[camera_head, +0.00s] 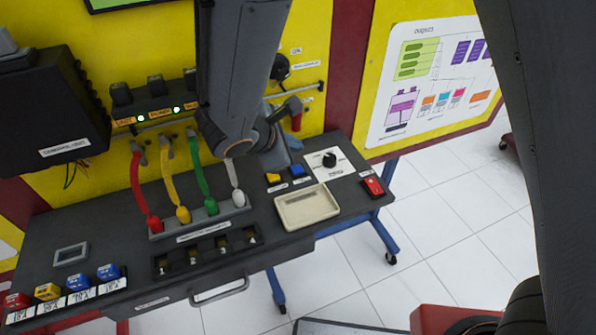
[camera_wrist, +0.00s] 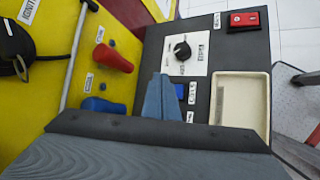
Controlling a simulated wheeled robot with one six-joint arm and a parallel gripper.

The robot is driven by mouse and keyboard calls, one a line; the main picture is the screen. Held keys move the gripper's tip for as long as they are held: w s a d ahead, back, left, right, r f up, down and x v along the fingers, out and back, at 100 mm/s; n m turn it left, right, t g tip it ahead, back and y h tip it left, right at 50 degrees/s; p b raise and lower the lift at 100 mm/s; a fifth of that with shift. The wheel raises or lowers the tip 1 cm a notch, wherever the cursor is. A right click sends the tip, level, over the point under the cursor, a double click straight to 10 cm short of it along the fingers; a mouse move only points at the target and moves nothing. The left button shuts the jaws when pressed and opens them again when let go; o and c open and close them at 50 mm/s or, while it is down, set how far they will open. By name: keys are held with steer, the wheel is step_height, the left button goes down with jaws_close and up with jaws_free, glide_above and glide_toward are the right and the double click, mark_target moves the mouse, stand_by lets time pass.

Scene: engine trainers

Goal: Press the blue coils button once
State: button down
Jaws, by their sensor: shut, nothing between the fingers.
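The blue button (camera_head: 297,171) stands on the dark bench top, right of a yellow button (camera_head: 273,178). In the wrist view the blue button (camera_wrist: 180,92) shows partly, just right of my fingers, with a small white label beside it. My gripper (camera_wrist: 162,82) is shut and empty, its blue-grey fingers together, pointing toward the panel. In the head view my gripper (camera_head: 289,160) is close behind the two buttons. I cannot tell whether it touches the blue one. The yellow button is hidden in the wrist view.
A white plate with a black knob (camera_head: 329,160) and a red switch (camera_head: 373,186) lie to the right. A cream tray (camera_head: 307,206) sits in front of the buttons. A red handle (camera_wrist: 113,58) and a blue handle (camera_wrist: 103,106) project from the yellow panel.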

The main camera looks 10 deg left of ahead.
mark_target(294, 172)
steer(key=shift+f+b, duration=1.6)
steer(key=shift+f, duration=0.6)
steer(key=shift+f, duration=0.2)
steer(key=shift+f+b, duration=0.25)
steer(key=shift+b, duration=0.25)
steer(key=shift+f+b, duration=0.4)
steer(key=shift+b, duration=0.1)
stand_by(0.7)
stand_by(0.3)
steer(key=shift+r+p, duration=0.55)
steer(key=shift+r, duration=0.3)
steer(key=shift+r+p, duration=1.7)
steer(key=shift+r, duration=0.85)
